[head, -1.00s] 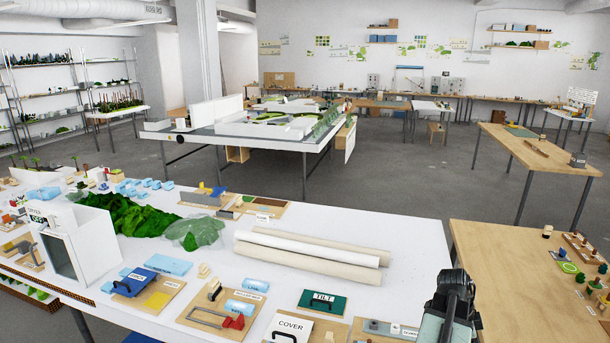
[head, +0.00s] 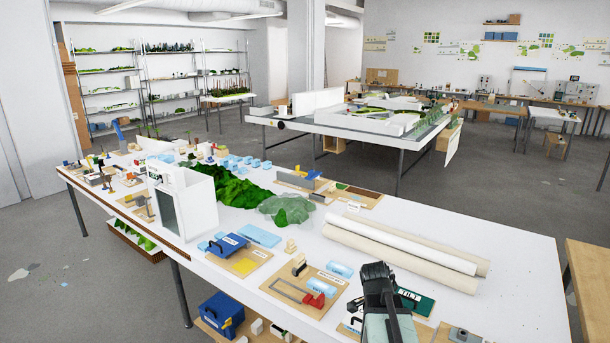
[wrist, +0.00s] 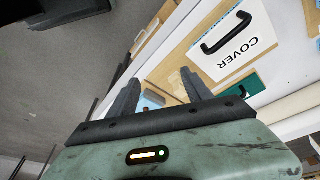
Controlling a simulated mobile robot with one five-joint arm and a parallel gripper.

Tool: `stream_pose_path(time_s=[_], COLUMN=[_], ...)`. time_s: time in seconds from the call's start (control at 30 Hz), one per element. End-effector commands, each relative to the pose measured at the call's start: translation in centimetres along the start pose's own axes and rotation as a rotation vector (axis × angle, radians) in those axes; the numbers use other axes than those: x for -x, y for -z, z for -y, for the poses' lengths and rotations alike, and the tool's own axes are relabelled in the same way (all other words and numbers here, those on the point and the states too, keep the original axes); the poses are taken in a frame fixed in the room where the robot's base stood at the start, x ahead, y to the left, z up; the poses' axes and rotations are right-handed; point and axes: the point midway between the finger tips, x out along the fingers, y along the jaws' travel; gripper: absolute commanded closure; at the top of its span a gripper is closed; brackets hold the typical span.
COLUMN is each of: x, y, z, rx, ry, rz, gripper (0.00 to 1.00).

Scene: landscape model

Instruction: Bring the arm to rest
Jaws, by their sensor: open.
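My gripper shows in the wrist view (wrist: 158,95) with its two dark fingers spread apart and nothing clearly held between them. In the head view my arm rises at the lower right, in front of the white table (head: 520,250), and hides part of the boards there. A white panel marked COVER (wrist: 232,45) with a black handle lies past the fingers in the wrist view. A green TILT plate (head: 415,302) lies just right of my arm in the head view; its green surface also shows in the wrist view (wrist: 245,88).
Long rolls (head: 400,250) lie across the table behind my arm. A wooden table (head: 590,270) is at the right. Grey floor is open at left.

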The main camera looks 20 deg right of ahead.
Motion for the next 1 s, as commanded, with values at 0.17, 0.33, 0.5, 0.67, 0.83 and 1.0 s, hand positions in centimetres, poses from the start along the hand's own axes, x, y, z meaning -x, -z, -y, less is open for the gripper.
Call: stream_pose_path(time_s=[0.17,0.33,0.5,0.67,0.83,1.0], x=[1.1,2.5,3.2,3.3,3.2,3.2], y=[-13.5,-23.7,-25.8,-26.0,-25.6,-25.6], z=[3.7,3.8,2.8,2.6,2.6,2.6], rx=[0.436,0.909,1.284,1.485,1.518,1.516], ry=[0.072,0.143,0.211,0.241,0.244,0.244], rz=[0.067,0.138,0.195,0.198,0.194,0.194], gripper=[0.42,0.42,0.42,0.42,0.42,0.58])
